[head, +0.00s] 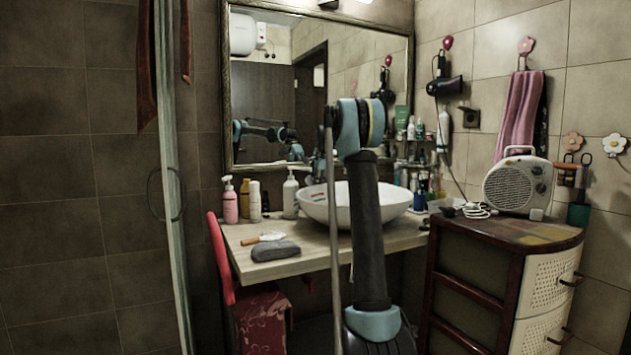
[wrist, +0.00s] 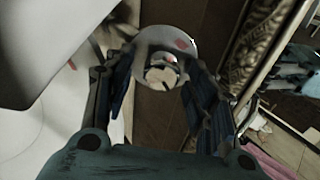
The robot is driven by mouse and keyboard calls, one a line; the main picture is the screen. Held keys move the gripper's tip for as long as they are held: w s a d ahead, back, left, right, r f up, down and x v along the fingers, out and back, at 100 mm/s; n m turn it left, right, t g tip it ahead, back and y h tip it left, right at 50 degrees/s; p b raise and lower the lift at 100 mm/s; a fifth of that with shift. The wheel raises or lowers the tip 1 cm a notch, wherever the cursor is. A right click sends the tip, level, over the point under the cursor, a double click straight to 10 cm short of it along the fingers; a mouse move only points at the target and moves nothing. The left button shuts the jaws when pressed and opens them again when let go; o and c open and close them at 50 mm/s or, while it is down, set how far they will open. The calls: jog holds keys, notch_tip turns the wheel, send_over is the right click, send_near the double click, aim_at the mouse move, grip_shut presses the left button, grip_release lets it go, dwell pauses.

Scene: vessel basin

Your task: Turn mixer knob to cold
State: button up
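In the wrist view the mixer's rounded, shiny knob (wrist: 178,42) shows just ahead of and between my fingertips, with a small red mark on its top. A round end with dark and light parts faces the camera below it. My gripper (wrist: 160,73) is open, with one dark finger on each side of the knob; I cannot tell whether either finger touches it. In the head view the white vessel basin (head: 327,206) stands on the counter, and my arm crosses in front of it. The mixer and my gripper are hidden there behind the arm.
The basin's white wall (wrist: 40,135) fills the left of the wrist view. The mirror's ornate frame (wrist: 262,45) is close on the right. Bottles (head: 245,199) stand left of the basin. A dark grey pouch (head: 275,251) lies on the counter (head: 248,271). A heater (head: 518,186) tops the cabinet.

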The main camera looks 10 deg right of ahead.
jog(key=v, duration=1.2)
dwell(0.4)
